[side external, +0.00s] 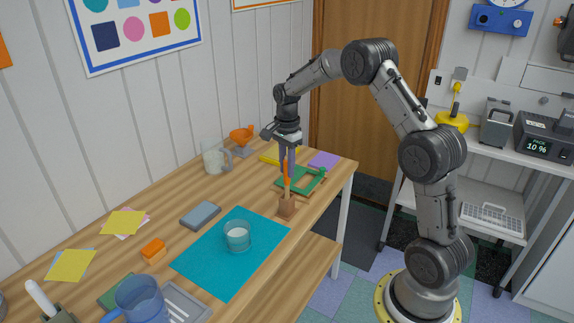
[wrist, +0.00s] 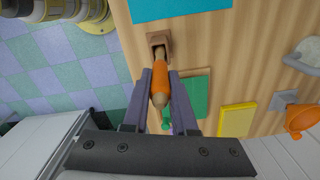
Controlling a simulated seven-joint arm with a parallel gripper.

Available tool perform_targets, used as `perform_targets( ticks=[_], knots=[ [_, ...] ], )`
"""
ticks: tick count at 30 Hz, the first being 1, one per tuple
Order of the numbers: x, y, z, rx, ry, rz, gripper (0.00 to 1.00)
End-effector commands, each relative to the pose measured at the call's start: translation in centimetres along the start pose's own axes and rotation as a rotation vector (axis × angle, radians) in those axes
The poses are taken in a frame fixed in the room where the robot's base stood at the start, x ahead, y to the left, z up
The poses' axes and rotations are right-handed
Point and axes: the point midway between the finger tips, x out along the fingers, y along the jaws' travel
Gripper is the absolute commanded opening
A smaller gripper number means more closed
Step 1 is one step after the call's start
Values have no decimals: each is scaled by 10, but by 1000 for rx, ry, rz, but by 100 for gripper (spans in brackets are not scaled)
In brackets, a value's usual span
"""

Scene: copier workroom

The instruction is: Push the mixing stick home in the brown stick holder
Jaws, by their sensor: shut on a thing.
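The mixing stick, wooden with an orange band, stands roughly upright in the side view (side external: 287,186) and runs away from the camera in the wrist view (wrist: 160,76). My gripper (side external: 287,172) points down above the holder, its two dark fingers shut on the stick; the wrist view shows one finger on each side (wrist: 160,85). The brown stick holder (side external: 287,207) stands on the table just below, and its square opening shows in the wrist view (wrist: 157,40). The stick's lower end is at that opening; how deep it sits inside cannot be told.
A teal mat (side external: 215,262) with a glass beaker (side external: 237,236) lies left of the holder. A green board (side external: 308,181) lies close behind it. The table's right edge is near.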

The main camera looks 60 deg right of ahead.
Motion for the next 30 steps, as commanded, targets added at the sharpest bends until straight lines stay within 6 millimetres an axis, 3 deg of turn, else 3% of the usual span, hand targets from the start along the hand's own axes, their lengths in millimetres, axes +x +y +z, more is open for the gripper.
perform_targets(
  ticks=[30],
  knots=[
    [23, 0, 0, 0, 0, 0, 0]
  ],
)
